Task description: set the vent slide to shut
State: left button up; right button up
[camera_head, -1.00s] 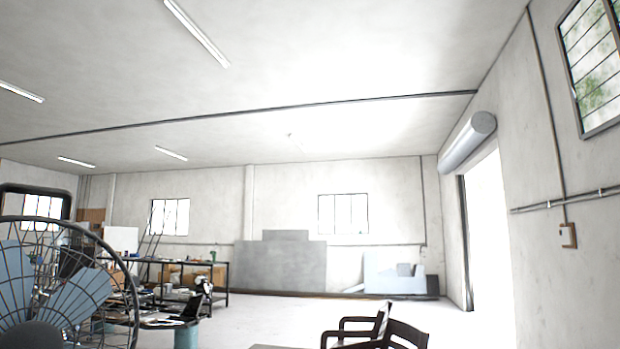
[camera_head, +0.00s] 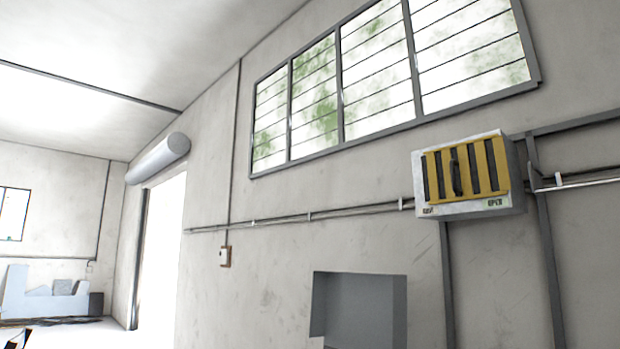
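The vent (camera_head: 519,200) is a pale box mounted high on the right wall, below the right end of the long window. Its front carries a yellow slotted slide (camera_head: 433,167) with dark gaps showing between the yellow bars. A dark upright handle (camera_head: 455,177) sits on the slide, left of its middle. Small labels are at the lower left and lower right of the box; the right one appears to read OPEN, the left one is too small to read surely.
A long barred window (camera_head: 345,80) spans the upper wall. Conduit (camera_head: 270,221) runs along the wall to the vent. A grey recessed box (camera_head: 365,305) is low on the wall. A bright doorway (camera_head: 163,260) under a roller (camera_head: 160,158) is at left.

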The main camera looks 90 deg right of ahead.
aim_at(448, 165)
jog(key=z, duration=3.65)
